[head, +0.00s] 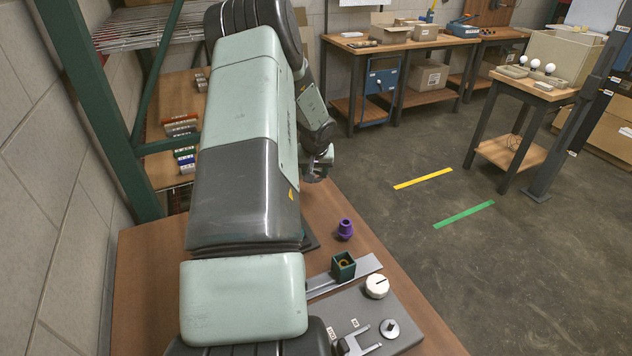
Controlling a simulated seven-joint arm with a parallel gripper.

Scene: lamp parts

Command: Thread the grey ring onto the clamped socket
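My gripper (318,172) is small and partly hidden behind my arm, above the far end of the brown table. I cannot tell whether its fingers are open or hold anything. No grey ring or clamped socket can be made out for certain. A grey round part with an angular top (389,328) sits on the grey plate at the near right. A metal forked piece (360,343) lies beside it. A purple stepped part (345,229) stands on the table, nearer than the gripper. My arm hides much of the table's left side.
A green shelf post (95,110) rises at left.

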